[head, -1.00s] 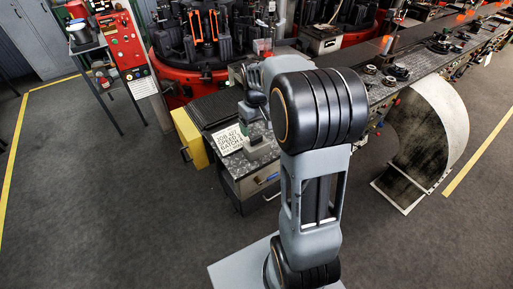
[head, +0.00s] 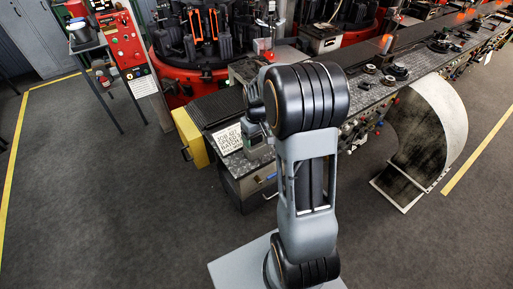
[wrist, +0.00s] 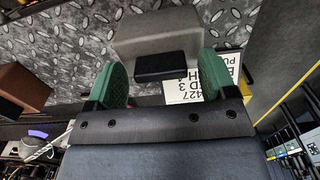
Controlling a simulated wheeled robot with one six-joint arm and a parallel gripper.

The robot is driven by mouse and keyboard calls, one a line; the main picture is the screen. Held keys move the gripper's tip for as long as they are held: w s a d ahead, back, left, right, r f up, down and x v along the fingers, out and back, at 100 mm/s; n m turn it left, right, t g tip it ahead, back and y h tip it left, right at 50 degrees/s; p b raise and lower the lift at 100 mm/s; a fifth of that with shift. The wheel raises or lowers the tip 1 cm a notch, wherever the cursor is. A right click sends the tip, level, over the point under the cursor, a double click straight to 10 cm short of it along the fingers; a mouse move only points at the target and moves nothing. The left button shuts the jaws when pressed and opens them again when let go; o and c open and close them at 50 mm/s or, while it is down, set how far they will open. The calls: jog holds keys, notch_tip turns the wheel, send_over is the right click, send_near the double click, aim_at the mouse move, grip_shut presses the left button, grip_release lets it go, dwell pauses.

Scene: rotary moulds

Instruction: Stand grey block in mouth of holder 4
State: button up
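A light grey block (wrist: 157,30) rests on the tread-plate bench top in the wrist view. A dark rectangular piece (wrist: 163,67) shows at its near side; I cannot tell whether it is part of the block or separate. The grey block also shows in the head view (head: 260,152), partly hidden by my gripper. My gripper (wrist: 160,60), with green finger pads, is open, one finger on each side of the dark piece. In the head view my gripper (head: 259,132) is just above the block. No holder number is readable, so I cannot pick out holder 4.
A printed sign (head: 228,139) lies left of the block on the small bench (head: 243,184). A yellow panel (head: 190,137) stands at its left. A long machine bed (head: 385,88) runs to the right, and red rotary machines (head: 190,78) stand behind. The floor at left is clear.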

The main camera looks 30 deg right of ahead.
grip_shut()
dwell(0.5)
jog(key=shift+r, duration=0.1)
